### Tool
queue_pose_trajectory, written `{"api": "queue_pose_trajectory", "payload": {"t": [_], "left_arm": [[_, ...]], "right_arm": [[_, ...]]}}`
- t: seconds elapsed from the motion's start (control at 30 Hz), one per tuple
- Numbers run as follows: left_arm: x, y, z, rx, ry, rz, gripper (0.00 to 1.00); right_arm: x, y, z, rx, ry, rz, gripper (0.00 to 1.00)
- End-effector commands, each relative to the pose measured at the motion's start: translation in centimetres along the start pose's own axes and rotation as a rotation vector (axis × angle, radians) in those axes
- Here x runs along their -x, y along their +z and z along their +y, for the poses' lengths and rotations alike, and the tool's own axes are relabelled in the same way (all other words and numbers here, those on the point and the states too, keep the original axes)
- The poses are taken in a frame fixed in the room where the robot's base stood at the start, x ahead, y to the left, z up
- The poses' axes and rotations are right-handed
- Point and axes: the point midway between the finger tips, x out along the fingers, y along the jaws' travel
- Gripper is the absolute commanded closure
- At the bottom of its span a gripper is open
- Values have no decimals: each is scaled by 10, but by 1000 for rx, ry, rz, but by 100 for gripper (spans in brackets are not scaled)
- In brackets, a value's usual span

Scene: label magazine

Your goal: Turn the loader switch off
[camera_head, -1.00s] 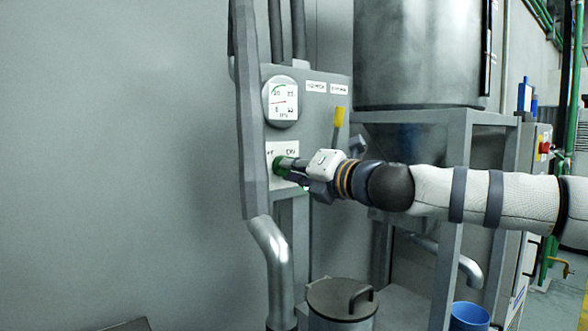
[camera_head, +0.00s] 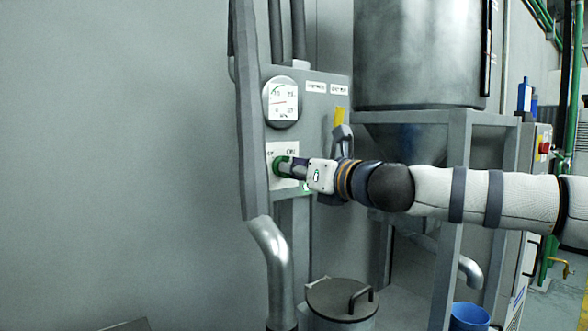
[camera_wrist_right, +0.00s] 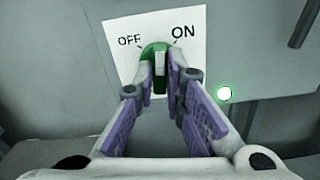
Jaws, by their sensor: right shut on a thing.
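The loader switch is a green rotary knob (camera_head: 279,166) on a white OFF/ON label plate (camera_head: 283,148), set on a grey panel. In the right wrist view the knob (camera_wrist_right: 156,50) shows below and between the words, and its grip bar stands about upright in the picture, between the OFF and ON marks. My right gripper (camera_head: 291,167) reaches in from the right and is shut on the knob. Its fingers (camera_wrist_right: 160,76) sit on both sides of the bar and hide part of it. My left gripper is not in view.
A green lamp (camera_wrist_right: 224,93) glows right of the plate. A round gauge (camera_head: 281,101) sits above the switch. A grey upright beam (camera_head: 249,120) stands close on the left. A steel hopper (camera_head: 415,55) on a frame stands behind my right arm.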

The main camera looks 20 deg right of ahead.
Motion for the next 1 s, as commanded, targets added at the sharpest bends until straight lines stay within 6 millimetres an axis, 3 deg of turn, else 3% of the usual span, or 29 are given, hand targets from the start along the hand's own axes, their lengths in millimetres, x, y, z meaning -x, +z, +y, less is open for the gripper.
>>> {"api": "queue_pose_trajectory", "payload": {"t": [0.6, 1.0], "left_arm": [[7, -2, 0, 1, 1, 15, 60], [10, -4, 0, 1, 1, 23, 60]], "right_arm": [[0, 1, 0, 578, 0, 0, 100], [0, 0, 0, 849, 1, 0, 100]]}}
